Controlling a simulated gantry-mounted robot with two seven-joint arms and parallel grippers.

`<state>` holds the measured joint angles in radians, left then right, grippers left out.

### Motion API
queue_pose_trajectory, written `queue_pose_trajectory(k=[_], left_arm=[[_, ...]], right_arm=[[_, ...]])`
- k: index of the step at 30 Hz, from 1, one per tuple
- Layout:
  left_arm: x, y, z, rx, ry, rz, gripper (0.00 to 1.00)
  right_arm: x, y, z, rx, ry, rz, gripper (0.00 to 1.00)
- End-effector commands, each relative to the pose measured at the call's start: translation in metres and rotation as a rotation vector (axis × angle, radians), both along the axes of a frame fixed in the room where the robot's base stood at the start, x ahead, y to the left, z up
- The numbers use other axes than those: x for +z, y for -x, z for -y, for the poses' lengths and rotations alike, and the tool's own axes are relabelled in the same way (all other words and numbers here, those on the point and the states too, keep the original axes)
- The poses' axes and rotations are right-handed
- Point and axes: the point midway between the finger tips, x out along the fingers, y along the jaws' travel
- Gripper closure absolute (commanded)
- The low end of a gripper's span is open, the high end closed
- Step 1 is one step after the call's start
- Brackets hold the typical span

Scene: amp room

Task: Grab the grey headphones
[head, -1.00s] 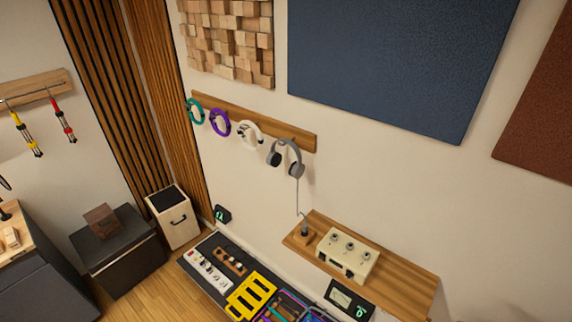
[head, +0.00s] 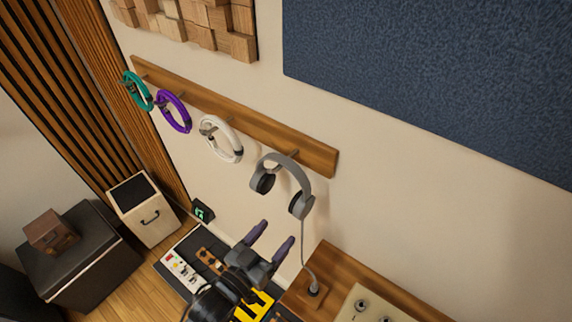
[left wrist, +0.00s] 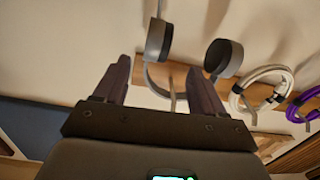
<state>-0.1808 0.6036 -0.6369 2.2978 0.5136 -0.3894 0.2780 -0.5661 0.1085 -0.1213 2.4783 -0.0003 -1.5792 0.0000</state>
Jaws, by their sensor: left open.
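The grey headphones (head: 284,176) hang by their headband from a peg on the wooden wall rail, with both ear cups pointing down. A grey cable runs from them down to a small wooden block on the shelf. My left gripper (head: 270,236) is open and empty, below the headphones and apart from them in the head view. In the left wrist view the headphones' ear cups (left wrist: 222,57) show beyond the open fingers of the left gripper (left wrist: 160,82), and the band loops between them. My right gripper is not in view.
White (head: 221,139), purple (head: 173,112) and teal (head: 138,91) coiled cables hang left of the headphones on the rail (head: 232,112). A wooden shelf (head: 335,268) with a cream box (head: 364,305) is at lower right. A pedalboard (head: 190,262) lies below.

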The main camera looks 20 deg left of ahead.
Motion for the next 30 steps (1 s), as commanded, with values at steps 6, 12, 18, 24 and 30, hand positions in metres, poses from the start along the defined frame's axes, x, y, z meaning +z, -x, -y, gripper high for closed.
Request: queue_pose_trajectory(k=[6, 12, 18, 24, 30], left_arm=[[-0.002, -0.014, 0.001, -0.028, -0.052, 0.055, 0.30], [0.005, -0.040, 0.007, -0.026, -0.053, 0.069, 0.30], [0.004, -0.062, 0.014, -0.026, -0.052, 0.067, 0.30], [0.005, -0.071, 0.017, -0.026, -0.053, 0.066, 0.30], [0.011, -0.092, 0.026, -0.026, -0.052, 0.067, 0.30]], right_arm=[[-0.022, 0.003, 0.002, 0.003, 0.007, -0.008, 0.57], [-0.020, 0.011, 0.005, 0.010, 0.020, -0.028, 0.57], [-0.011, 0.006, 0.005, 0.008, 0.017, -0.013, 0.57], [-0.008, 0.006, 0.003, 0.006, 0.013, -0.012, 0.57], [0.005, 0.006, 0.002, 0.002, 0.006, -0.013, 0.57]])
